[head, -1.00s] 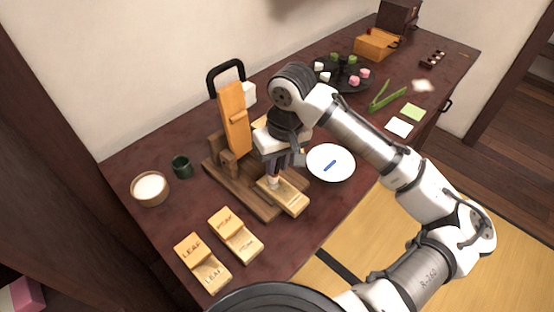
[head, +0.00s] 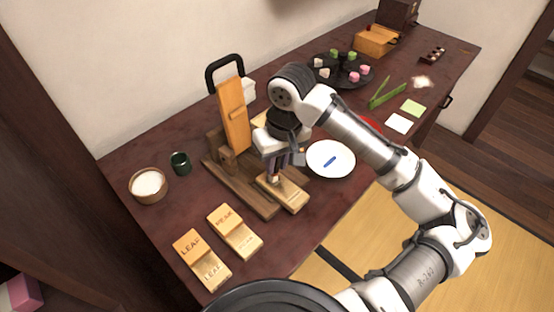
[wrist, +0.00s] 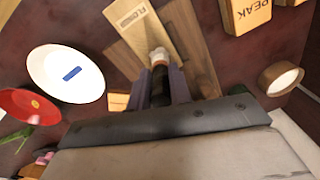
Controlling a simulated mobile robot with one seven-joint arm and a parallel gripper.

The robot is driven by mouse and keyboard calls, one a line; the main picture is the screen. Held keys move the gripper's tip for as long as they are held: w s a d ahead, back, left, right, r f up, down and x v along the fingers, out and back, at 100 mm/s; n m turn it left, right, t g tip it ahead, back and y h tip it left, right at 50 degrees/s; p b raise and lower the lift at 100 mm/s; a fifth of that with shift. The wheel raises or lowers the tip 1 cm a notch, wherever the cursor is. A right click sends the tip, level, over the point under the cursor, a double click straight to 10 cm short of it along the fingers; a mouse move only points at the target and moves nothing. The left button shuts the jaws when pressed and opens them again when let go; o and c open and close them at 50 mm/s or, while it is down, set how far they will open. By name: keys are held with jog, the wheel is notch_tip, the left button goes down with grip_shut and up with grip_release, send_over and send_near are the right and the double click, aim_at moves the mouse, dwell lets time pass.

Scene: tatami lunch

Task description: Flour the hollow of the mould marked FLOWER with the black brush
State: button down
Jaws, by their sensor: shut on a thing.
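My gripper (head: 276,166) is shut on the black brush. In the wrist view my gripper (wrist: 161,88) has the brush's dark handle (wrist: 160,84) between its fingers, with the pale bristles (wrist: 158,56) pointing at the mould. The pale wooden mould marked FLOWER (wrist: 148,33) lies under the brush; it also shows in the head view (head: 288,196). The bristles are over its end away from the lettering. The brush hides the hollow there, and I cannot tell whether the bristles touch. A wooden bowl of white powder (head: 148,185) stands at the left.
Moulds marked LEAF (head: 203,260) and PEAK (head: 235,232) lie at the front left. A dark green cup (head: 181,163) is beside the bowl. A wooden stand (head: 234,118) rises behind the mould. A white plate (head: 331,172) with a blue piece lies to the right, near a red dish (wrist: 30,104).

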jog(key=shift+f+b, duration=0.3)
jog(key=shift+f, duration=0.35)
jog(key=shift+w+d+r, duration=0.1)
dwell(0.4)
jog(key=shift+s+a+p, duration=0.25)
jog(key=shift+p, duration=0.2)
jog(key=shift+w, duration=0.25)
jog(key=shift+s+d+p, duration=0.25)
jog(key=shift+p, duration=0.05)
jog(key=shift+w, duration=0.25)
dwell(0.4)
jog(key=shift+s+a+p, duration=0.25)
jog(key=shift+p, duration=0.1)
jog(key=shift+w, duration=0.25)
jog(key=shift+s+d, duration=0.25)
jog(key=shift+d, duration=0.05)
dwell(0.3)
